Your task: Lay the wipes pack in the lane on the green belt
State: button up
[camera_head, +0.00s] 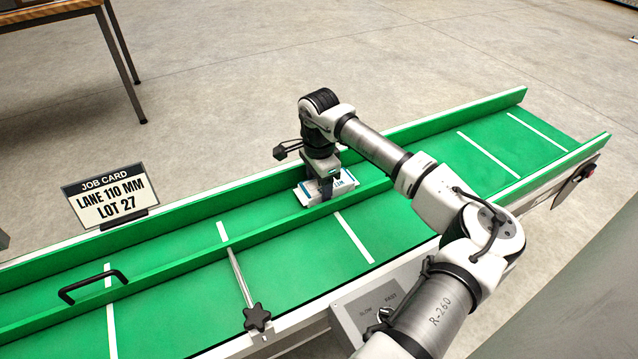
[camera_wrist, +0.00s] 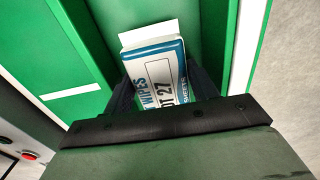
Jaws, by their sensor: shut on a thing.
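The wipes pack (camera_head: 345,182) is white and blue. My gripper (camera_head: 325,190) points down and is shut on it. In the wrist view the wipes pack (camera_wrist: 158,68) lies between the two dark fingers, its label reading "WIPES" and "OT 27". The green belt (camera_head: 380,218) runs diagonally across the head view. The lane (camera_head: 180,235) is the strip between the belt's far side wall and a green guide rail (camera_head: 165,268). The pack is over or in this lane, roughly lengthwise in the wrist view. I cannot tell whether it touches the belt.
A job card (camera_head: 104,197) reading "LANE 110 MM LOT 27" stands at the far wall. The rail has a black handle (camera_head: 92,286) and a rod with a star knob (camera_head: 257,317). A control box (camera_head: 375,310) is at the near side. The belt's right end is clear.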

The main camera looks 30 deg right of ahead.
jog(key=shift+f, duration=0.1)
jog(key=o, duration=1.1)
notch_tip(320, 180, up, 14)
jog(key=shift+r+p, duration=0.1)
jog(key=shift+p, duration=0.9)
